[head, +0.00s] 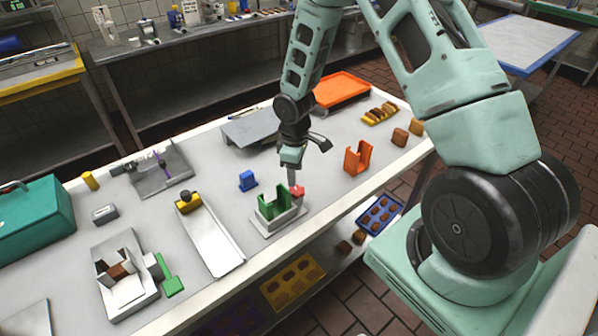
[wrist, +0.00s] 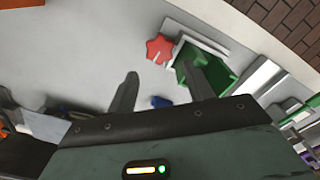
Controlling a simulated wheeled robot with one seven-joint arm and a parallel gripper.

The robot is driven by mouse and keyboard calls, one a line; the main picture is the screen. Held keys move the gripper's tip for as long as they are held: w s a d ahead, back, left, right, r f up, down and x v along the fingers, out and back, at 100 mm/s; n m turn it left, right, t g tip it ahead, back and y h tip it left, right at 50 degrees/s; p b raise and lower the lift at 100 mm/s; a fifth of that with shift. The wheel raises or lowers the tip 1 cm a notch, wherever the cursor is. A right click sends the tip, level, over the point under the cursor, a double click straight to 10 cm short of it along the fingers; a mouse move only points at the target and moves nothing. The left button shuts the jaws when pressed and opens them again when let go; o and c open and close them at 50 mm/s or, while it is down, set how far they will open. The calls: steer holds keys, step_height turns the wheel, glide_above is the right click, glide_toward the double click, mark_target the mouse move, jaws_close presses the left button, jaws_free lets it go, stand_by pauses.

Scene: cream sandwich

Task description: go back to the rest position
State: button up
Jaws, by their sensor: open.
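My gripper (head: 293,182) points down above the worktable, beside the green holder (head: 272,208) on its pale base. In the wrist view my gripper (wrist: 163,82) has its two fingers spread, with nothing between them. A red knob-like piece (head: 298,191) is at the holder's far right, close to the fingertips. The red piece (wrist: 160,48) shows beyond the fingers in the wrist view, and the right finger overlaps the green holder (wrist: 222,72) there. I cannot tell whether a finger touches either one.
A blue block (head: 247,181) and an orange holder (head: 357,158) stand either side of my gripper. A metal chute (head: 213,240), a grey slanted plate (head: 250,128) and an orange tray (head: 340,90) are on the same table (head: 335,205). Brown pieces (head: 400,137) lie at the right.

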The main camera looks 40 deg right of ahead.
step_height(320, 180, up, 2)
steer(key=shift+r+p, duration=0.1)
steer(key=shift+p, duration=0.3)
